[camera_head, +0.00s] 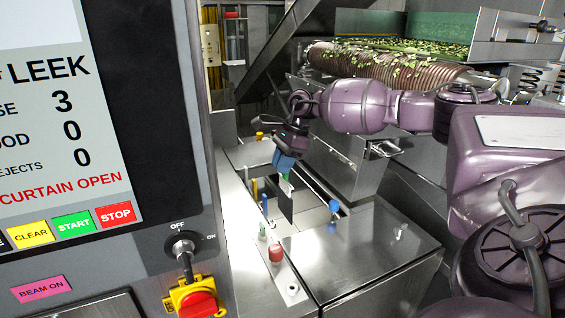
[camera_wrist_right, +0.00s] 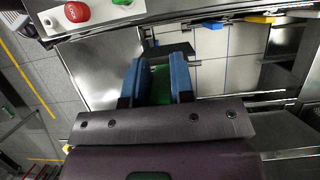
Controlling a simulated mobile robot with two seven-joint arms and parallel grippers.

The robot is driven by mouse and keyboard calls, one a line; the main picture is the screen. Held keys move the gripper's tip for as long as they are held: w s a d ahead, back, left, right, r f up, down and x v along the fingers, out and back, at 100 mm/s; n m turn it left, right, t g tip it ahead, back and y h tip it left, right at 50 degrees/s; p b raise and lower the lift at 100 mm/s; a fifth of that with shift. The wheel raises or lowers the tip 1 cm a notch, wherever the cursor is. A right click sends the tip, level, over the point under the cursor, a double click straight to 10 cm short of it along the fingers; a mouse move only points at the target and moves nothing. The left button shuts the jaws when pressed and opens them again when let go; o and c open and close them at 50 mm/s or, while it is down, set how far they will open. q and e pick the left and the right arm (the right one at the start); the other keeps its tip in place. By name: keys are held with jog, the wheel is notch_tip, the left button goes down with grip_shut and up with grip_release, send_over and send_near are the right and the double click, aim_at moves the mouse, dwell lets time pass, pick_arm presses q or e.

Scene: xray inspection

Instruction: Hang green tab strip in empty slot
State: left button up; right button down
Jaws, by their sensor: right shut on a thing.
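My right gripper (camera_head: 284,165) has blue fingers and is shut on the green tab strip (camera_head: 286,204). The strip's dark panel hangs down below the fingers, with a bit of green at its top. In the right wrist view, the green tab (camera_wrist_right: 160,84) shows between the two blue fingers (camera_wrist_right: 158,80). The strip is held in the air over the open metal bay, apart from the rails as far as I can tell. The empty slot cannot be made out clearly. My left gripper is not in view.
A control panel (camera_head: 60,150) fills the left side. A red button (camera_head: 276,253) stands on the bay's near ledge. A blue piece (camera_head: 334,207) sits on the right rail, beside a steel cover (camera_head: 365,250). A ribbed roller (camera_head: 385,68) with green leaf bits lies behind my arm.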

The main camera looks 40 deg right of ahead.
aim_at(283, 179)
jog(key=shift+f+b, duration=0.95)
jog(key=shift+f, duration=0.95)
notch_tip(283, 179, down, 2)
jog(key=shift+b, duration=0.55)
jog(key=shift+f+b, duration=1.15)
jog(key=shift+f, duration=1.25)
jog(key=shift+f+b, duration=0.6)
jog(key=shift+f, duration=0.7)
notch_tip(283, 179, down, 2)
jog(key=shift+b, duration=0.45)
pick_arm(q)
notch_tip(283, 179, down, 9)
jog(key=b, duration=0.1)
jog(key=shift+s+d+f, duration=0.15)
pick_arm(e)
notch_tip(283, 179, down, 2)
jog(key=shift+f, duration=0.15)
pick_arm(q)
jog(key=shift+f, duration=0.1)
